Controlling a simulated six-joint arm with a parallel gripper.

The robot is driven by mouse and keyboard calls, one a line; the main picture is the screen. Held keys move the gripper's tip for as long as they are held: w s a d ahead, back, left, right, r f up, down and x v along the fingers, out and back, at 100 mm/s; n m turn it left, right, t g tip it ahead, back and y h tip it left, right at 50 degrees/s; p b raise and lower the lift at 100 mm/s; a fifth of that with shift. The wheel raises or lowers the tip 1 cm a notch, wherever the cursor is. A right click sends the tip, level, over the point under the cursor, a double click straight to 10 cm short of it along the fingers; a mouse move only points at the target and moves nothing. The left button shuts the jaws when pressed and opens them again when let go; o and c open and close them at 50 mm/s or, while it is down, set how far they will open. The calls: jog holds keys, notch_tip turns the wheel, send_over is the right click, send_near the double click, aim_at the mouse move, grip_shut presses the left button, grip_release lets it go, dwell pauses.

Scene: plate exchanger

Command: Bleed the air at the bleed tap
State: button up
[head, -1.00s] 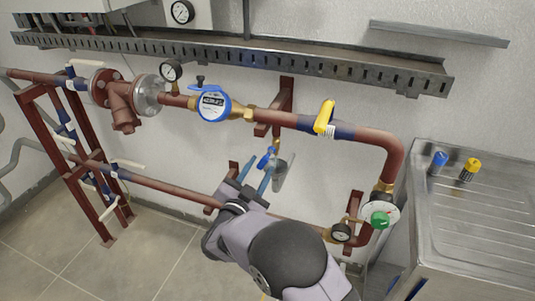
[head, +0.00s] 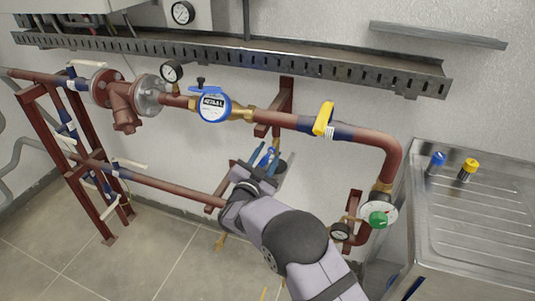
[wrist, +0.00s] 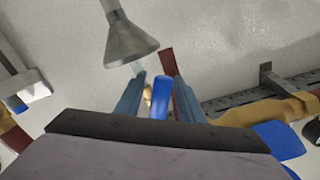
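The bleed tap's blue handle (head: 267,153) sits below the upper red pipe, left of centre in the head view. It also shows in the wrist view (wrist: 160,98), with a bit of brass (wrist: 148,97) beside it. My gripper (head: 265,156) has its two blue fingers on either side of the handle. In the wrist view my gripper (wrist: 159,96) is open, with gaps between handle and fingers. The tap's body is mostly hidden. A grey funnel (wrist: 130,40) is close by, beyond the left finger; my gripper mostly hides it in the head view.
The blue water meter (head: 213,105) and a yellow-handled valve (head: 323,119) are on the upper red pipe (head: 375,140). A lower pipe (head: 165,188) runs at left.

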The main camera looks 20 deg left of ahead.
jog(key=shift+c, duration=0.7)
grip_shut()
